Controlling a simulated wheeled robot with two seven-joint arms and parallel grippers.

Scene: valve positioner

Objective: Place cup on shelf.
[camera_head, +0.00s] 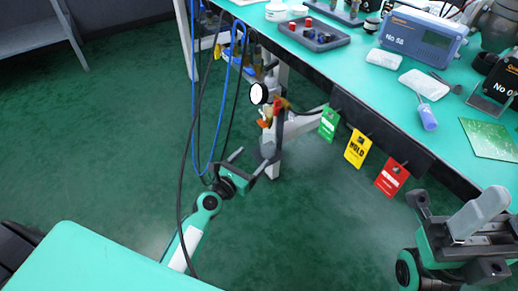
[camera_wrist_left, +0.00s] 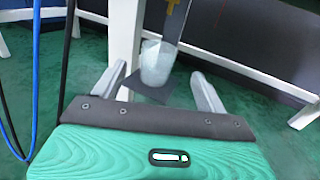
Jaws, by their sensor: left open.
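A translucent whitish cup (camera_wrist_left: 157,62) stands upright on a small dark plate (camera_wrist_left: 152,90) in the left wrist view, close to a pale table leg. My left gripper (camera_wrist_left: 160,75) is open, with a finger to each side of the cup in that view; I cannot tell how deep the cup lies between them. In the head view the left gripper (camera_head: 248,163) is low beside the bench leg, and the cup is hard to make out. My right gripper (camera_head: 480,225) is at the lower right; its jaw gap is unclear. A grey metal shelf (camera_head: 38,38) stands at the upper left.
The green workbench (camera_head: 385,95) holds a blue-grey instrument (camera_head: 423,40), a dark tray (camera_head: 313,35) and several other items. Green, yellow and red tags (camera_head: 358,149) hang from its edge. A gauge (camera_head: 259,93), blue tubing and black cables hang near the left gripper. The green floor (camera_head: 110,130) is clear.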

